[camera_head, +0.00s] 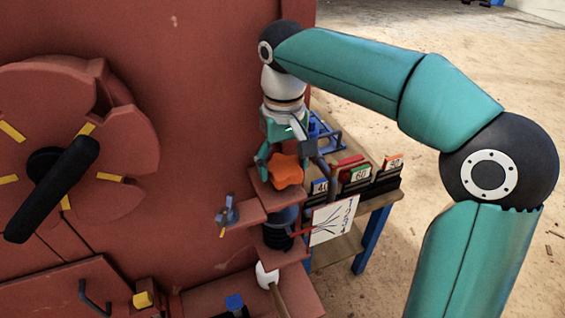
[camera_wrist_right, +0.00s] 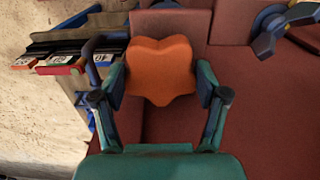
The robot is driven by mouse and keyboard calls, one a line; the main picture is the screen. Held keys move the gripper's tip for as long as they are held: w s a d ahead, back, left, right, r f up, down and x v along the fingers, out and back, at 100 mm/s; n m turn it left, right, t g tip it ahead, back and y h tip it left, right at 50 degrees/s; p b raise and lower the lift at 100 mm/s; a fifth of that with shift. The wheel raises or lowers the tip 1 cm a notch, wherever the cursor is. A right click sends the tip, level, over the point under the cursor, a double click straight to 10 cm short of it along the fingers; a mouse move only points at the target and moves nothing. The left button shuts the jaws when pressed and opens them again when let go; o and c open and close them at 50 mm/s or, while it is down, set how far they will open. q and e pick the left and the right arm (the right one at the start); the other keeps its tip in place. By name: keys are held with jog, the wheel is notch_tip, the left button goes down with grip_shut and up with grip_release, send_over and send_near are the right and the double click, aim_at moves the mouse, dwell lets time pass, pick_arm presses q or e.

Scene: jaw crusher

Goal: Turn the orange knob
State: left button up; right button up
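The orange knob (camera_head: 286,170) is lobed and star-like, and it sits on a red ledge at the side of the red machine. It also shows large in the right wrist view (camera_wrist_right: 160,72). My right gripper (camera_head: 291,163) reaches down to it from above. In the wrist view its two fingers (camera_wrist_right: 162,88) stand apart, one on each side of the knob, with their pads close to its edges. I see no clear grip, and contact at the pads is hard to tell. My left gripper is not in view.
The red machine (camera_head: 200,120) fills the left, with a wheel (camera_head: 120,130) and black handle (camera_head: 52,190). A blue-grey wing knob (camera_head: 228,212) is left of the orange knob. A table with numbered blocks (camera_head: 356,174) and a white card (camera_head: 334,220) are close on the right.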

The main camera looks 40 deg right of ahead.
jog(key=c, duration=0.4)
jog(key=shift+r+n+p, duration=0.2)
jog(key=shift+n+p, duration=0.6)
jog(key=shift+n, duration=0.1)
jog(key=shift+n+p, duration=0.45)
jog(key=shift+n, duration=0.55)
jog(key=shift+f+n, duration=0.15)
jog(key=shift+n, duration=0.25)
jog(key=o, duration=1.2)
